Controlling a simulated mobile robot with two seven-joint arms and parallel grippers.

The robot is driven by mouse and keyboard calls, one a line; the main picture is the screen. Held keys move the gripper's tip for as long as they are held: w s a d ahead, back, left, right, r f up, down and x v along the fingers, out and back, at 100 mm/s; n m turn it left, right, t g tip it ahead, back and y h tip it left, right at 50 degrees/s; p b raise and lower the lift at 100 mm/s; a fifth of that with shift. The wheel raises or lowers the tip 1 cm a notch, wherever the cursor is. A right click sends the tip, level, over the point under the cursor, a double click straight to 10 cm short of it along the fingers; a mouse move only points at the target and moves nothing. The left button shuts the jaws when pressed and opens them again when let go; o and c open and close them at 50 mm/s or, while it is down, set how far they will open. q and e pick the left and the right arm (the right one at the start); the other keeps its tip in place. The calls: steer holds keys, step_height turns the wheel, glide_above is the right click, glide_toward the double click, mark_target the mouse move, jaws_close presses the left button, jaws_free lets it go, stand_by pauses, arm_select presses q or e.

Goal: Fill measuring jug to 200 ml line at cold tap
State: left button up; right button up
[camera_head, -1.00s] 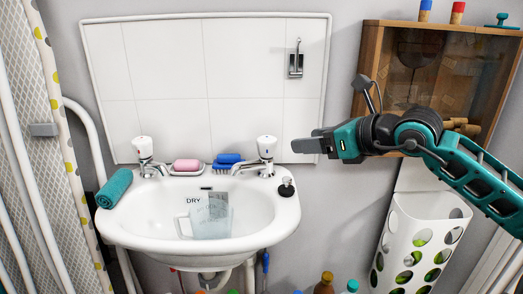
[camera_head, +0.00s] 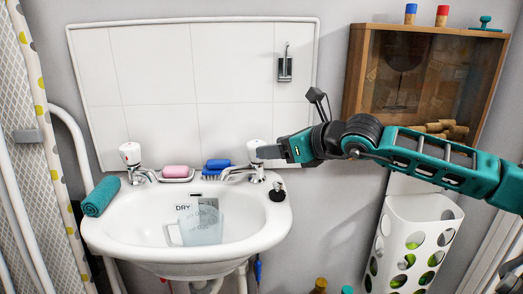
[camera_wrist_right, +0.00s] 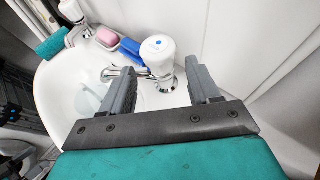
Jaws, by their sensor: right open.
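The translucent measuring jug (camera_head: 203,228) stands in the white basin (camera_head: 110,232), its handle to the left. I cannot read its level, and no stream of water shows. The right tap (camera_head: 256,150) has a white knob with a bluish mark on top in the right wrist view (camera_wrist_right: 158,53). The left tap (camera_head: 130,153) has a red mark. My right gripper (camera_head: 268,152) is open at the right tap. In the right wrist view its fingers (camera_wrist_right: 160,72) stand on either side of the knob's line; I cannot tell whether they touch it. My left gripper is not in view.
A pink soap (camera_head: 176,171) and a blue brush (camera_head: 217,164) lie between the taps. A rolled teal towel (camera_head: 101,196) is on the basin's left rim, a black plug (camera_head: 277,192) on the right. A wooden cabinet (camera_head: 360,75) hangs behind my right arm.

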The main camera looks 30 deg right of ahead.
mark_target(262, 161)
steer(key=x, duration=0.4)
steer(key=shift+w+p, duration=0.15)
steer(key=shift+p, duration=0.2)
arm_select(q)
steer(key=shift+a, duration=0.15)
arm_select(e)
steer(key=shift+w+a+f, duration=0.15)
steer(key=shift+w, duration=0.15)
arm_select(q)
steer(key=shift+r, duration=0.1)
arm_select(e)
steer(key=shift+c, duration=0.3)
steer(key=c, duration=0.7)
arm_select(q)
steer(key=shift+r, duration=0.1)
arm_select(e)
steer(key=shift+o, duration=0.2)
